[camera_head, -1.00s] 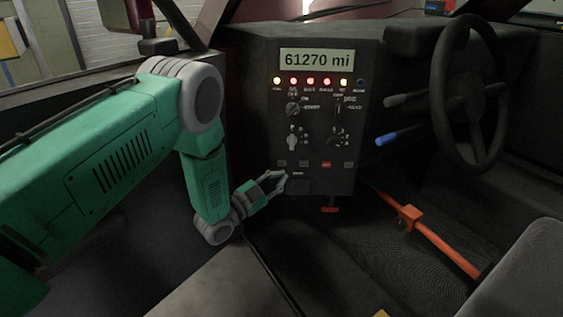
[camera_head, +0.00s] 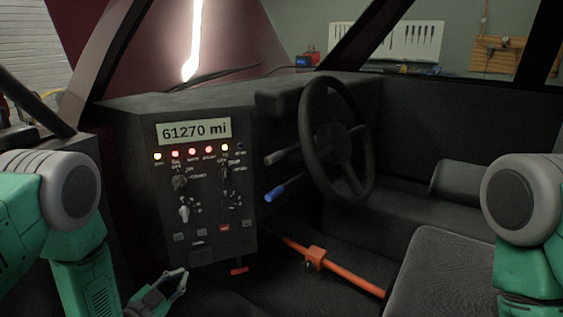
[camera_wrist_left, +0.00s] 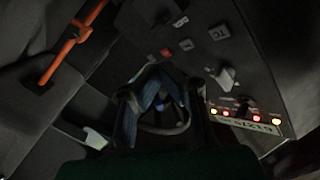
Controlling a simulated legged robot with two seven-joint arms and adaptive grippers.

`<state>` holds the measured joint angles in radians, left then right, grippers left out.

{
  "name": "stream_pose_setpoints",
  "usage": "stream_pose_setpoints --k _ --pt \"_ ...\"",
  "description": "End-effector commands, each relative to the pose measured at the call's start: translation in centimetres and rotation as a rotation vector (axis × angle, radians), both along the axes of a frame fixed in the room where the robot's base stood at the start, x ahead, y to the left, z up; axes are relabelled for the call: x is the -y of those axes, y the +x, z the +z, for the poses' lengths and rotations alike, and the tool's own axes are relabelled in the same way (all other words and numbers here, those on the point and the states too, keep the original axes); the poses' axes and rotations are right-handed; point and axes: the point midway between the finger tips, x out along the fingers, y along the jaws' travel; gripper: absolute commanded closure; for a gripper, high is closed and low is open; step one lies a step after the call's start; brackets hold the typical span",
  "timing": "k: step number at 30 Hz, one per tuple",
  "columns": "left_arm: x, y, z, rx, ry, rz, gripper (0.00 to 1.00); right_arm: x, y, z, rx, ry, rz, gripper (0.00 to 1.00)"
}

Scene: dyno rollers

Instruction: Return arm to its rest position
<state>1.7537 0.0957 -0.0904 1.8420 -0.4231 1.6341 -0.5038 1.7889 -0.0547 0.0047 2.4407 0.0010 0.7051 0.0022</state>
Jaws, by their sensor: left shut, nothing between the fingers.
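My left arm (camera_head: 70,215) is green with grey joints and comes in from the left in the head view. My left gripper (camera_head: 179,283) is low at the bottom, below the black control panel (camera_head: 150,228), apart from it and shut with nothing in it. In the left wrist view the same gripper (camera_wrist_left: 162,88) shows dark in the middle, with the panel beside it on the right. Part of my right arm (camera_head: 525,215) shows at the right edge of the head view; its gripper is out of the picture.
The panel has a display (camera_head: 195,131) reading 61270 mi, lit lamps, knobs and switches. A steering wheel (camera_head: 304,135) with a blue-tipped lever (camera_head: 276,193) stands right of it. An orange bar (camera_head: 345,275) crosses the floor beside a dark seat (camera_head: 440,270).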

Motion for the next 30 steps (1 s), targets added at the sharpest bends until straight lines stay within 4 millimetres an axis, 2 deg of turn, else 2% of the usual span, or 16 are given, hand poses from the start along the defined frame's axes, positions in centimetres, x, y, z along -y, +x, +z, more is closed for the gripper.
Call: stream_pose_setpoints --k 1,5,6,8,9,11,12,15,18,21,24,30 --pt "0.5 -1.7 -1.3 -0.126 -0.021 0.025 1.00 0.0 0.0 0.8 0.000 0.000 0.000 0.60" --pt "1.1 -8.0 -5.8 -0.491 -0.082 0.127 1.00 0.0 0.0 2.1 0.000 0.000 0.000 0.60" --pt "1.1 -10.2 -6.9 -0.594 -0.096 0.163 1.00 0.0 0.0 2.4 0.000 0.000 0.000 0.60" --pt "1.2 -13.7 -8.2 -0.742 -0.116 0.220 1.00 0.0 0.0 2.9 0.000 0.000 0.000 0.60" --pt "1.2 -16.1 -8.8 -0.835 -0.126 0.257 1.00 0.0 0.0 3.2 0.000 0.000 0.000 0.60" --pt "1.2 -19.7 -9.4 -0.967 -0.138 0.315 1.00 0.0 0.0 3.6 0.000 0.000 0.000 0.60" --pt "1.2 -22.1 -9.7 -1.050 -0.143 0.355 1.00 0.0 0.0 3.9 0.000 0.000 0.000 0.60" --pt "1.0 -27.7 -9.6 -1.231 -0.149 0.450 1.00 0.0 0.0 4.4 0.000 0.000 0.000 0.60" --pt "0.8 -32.0 -9.0 -1.362 -0.149 0.531 1.00 0.0 0.0 4.8 0.000 0.000 0.000 0.60" --pt "0.7 -34.9 -8.4 -1.447 -0.146 0.587 1.00 0.0 0.0 5.0 0.000 0.000 0.000 0.60" --pt "0.6 -36.3 -8.1 -1.489 -0.143 0.617 1.00 0.0 0.0 5.1 0.000 0.000 0.000 0.60" --pt "0.6 -36.7 -8.1 -1.499 -0.143 0.626 1.00 0.0 0.0 5.1 0.000 0.000 0.000 0.60"
